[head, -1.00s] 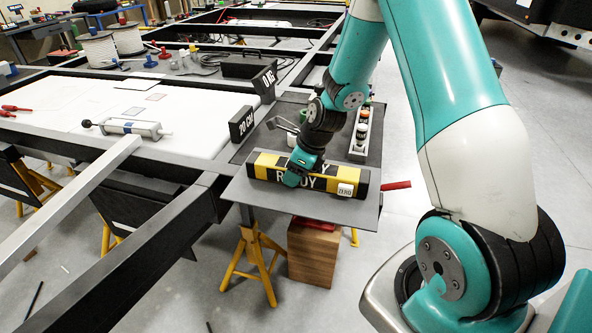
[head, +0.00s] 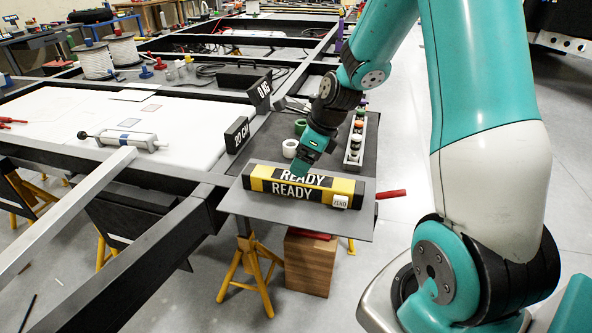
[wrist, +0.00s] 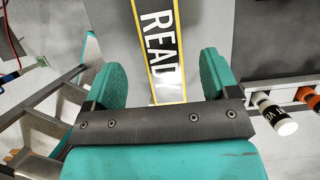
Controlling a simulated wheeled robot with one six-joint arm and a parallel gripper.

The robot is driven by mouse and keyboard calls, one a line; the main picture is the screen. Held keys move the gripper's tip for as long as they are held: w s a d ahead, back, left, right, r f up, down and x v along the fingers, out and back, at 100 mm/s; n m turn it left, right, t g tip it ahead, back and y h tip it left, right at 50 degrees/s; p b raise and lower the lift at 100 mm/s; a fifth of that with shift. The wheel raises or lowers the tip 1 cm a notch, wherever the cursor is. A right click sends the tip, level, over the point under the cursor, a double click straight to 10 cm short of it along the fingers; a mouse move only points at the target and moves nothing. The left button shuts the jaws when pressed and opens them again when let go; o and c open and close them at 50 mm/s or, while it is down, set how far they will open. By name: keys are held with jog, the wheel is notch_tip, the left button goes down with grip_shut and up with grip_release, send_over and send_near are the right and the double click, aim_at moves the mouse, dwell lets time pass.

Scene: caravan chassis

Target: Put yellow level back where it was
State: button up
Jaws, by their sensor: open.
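The yellow level (head: 258,179) is a long black-and-yellow bar with white READY lettering and a small white ZERO tag. It lies flat on a grey plate (head: 250,204) at the near end of the frame. My gripper (head: 301,170) is just above and behind the level's middle, open and empty.
A narrow tray of small cylinders (head: 355,143) stands behind the level. A red handle (head: 391,194) sticks out at the plate's right edge.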

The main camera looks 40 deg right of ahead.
aim_at(308, 179)
jog(key=v, duration=0.2)
jog(key=shift+s+r, duration=0.1)
jog(key=shift+r, duration=0.2)
jog(key=shift+s+r, duration=0.1)
jog(key=shift+r, duration=0.25)
jog(key=s+a+r+n+g+y, duration=0.1)
jog(key=s+a+r+n, duration=0.3)
jog(key=a+n, duration=0.45)
jog(key=s+a+r+n+g, duration=0.1)
jog(key=s+a+r+n, duration=0.3)
jog(key=a+n, duration=0.5)
jog(key=s+a+r+n+g, duration=0.1)
jog(key=s+a+r+n, duration=0.2)
jog(key=s+n, duration=0.9)
jog(key=a+n, duration=0.2)
jog(key=n, duration=0.4)
jog(key=shift+s+a+g, duration=0.25)
jog(key=shift+s+g, duration=0.05)
jog(key=shift+s, duration=0.1)
jog(key=shift+r, duration=0.1)
notch_tip(308, 179, up, 4)
jog(key=p, duration=0.4)
jog(key=shift+r+p, duration=0.2)
jog(key=shift+p, duration=0.1)
